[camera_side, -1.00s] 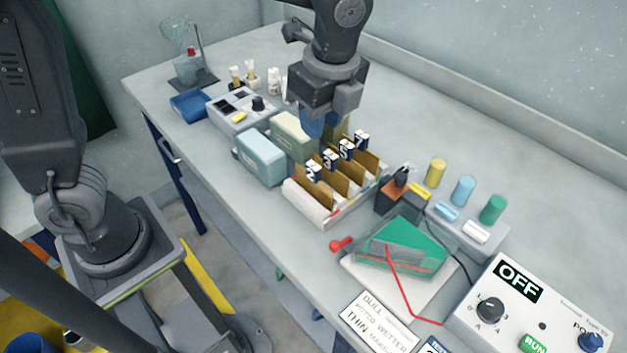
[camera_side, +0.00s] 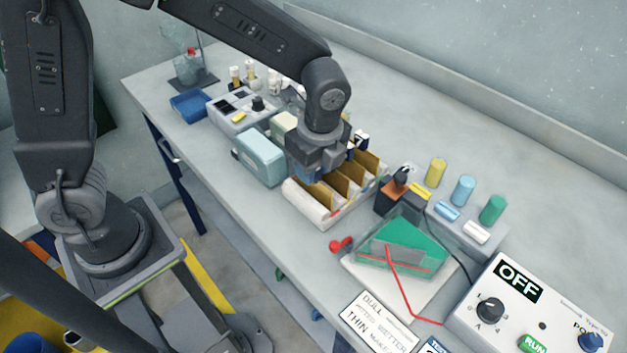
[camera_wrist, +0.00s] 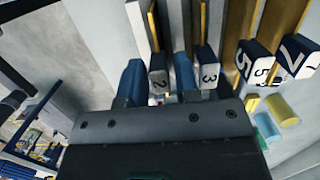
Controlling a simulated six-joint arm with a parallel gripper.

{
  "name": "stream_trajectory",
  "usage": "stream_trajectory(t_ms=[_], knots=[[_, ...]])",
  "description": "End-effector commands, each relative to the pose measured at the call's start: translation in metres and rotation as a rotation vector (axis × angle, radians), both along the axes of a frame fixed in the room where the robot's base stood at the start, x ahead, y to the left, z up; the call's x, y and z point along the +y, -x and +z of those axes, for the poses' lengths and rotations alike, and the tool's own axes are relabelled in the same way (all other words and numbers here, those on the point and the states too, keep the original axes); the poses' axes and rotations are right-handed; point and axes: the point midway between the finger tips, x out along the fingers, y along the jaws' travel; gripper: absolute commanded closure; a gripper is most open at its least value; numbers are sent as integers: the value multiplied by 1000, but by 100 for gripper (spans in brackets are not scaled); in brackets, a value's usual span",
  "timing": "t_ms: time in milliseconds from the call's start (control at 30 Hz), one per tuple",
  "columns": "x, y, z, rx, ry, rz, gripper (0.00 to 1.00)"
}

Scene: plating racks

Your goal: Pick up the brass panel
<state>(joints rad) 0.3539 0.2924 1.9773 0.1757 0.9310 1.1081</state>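Several brass panels with dark numbered tabs stand upright in a white rack (camera_side: 312,209) in the side view. The tabs in the wrist view read 2 (camera_wrist: 158,76), 3 (camera_wrist: 208,70), 5 (camera_wrist: 258,65) and 7 (camera_wrist: 294,56). My gripper (camera_side: 305,172) is low over the rack's near-left end and hides some tabs. In the wrist view its blue fingers are apart, one on each side of the panel marked 2; the right finger lies between tabs 2 and 3. Contact with the panel cannot be told, and the fingertips are partly hidden in the side view.
A light blue box (camera_side: 261,160) stands close left of the rack. Right of it are a dark and orange block (camera_side: 392,197), a green triangular piece in a clear tank (camera_side: 410,240), coloured cylinders (camera_side: 463,190) and a white control box (camera_side: 530,305) marked OFF.

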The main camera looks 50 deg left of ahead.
Motion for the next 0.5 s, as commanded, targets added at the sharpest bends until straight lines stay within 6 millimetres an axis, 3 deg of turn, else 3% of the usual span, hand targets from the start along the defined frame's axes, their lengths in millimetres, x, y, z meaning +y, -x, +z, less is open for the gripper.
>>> stream_trajectory(t_ms=[167, 433, 500], knots=[[0, 0, 0, 0, 0, 1, 72], [0, 0, 0, 0, 0, 1, 98], [0, 0, 0, 0, 0, 1, 100]])
